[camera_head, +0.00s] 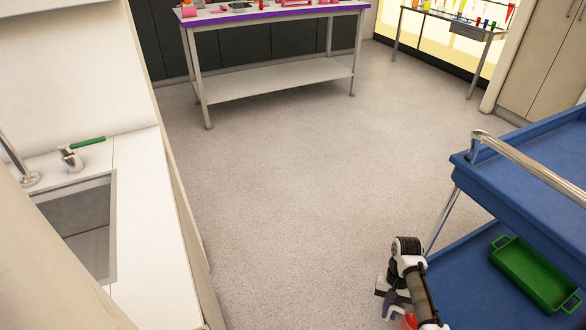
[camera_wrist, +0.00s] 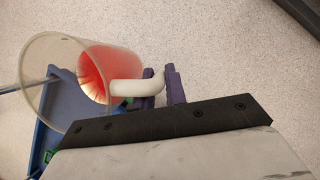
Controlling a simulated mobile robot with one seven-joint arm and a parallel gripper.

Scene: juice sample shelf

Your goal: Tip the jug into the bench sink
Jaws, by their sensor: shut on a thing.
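In the wrist view, a clear jug (camera_wrist: 65,62) with red liquid inside sits in front of my gripper (camera_wrist: 167,86). My gripper's purple fingers are shut on the jug's white handle. In the head view, my gripper (camera_head: 396,305) is low at the bottom right, beside the blue cart, and only a small red part of the jug (camera_head: 410,321) shows there. The bench sink (camera_head: 105,225) is a grey rectangular basin in the white bench at the left, far from my gripper. Its inside looks empty where visible.
A blue two-level cart (camera_head: 500,170) with a metal handle stands at the right, with a green tray (camera_head: 535,275) on its lower shelf. Open floor (camera_head: 290,190) lies between bench and cart. A purple-edged table (camera_head: 275,85) stands behind.

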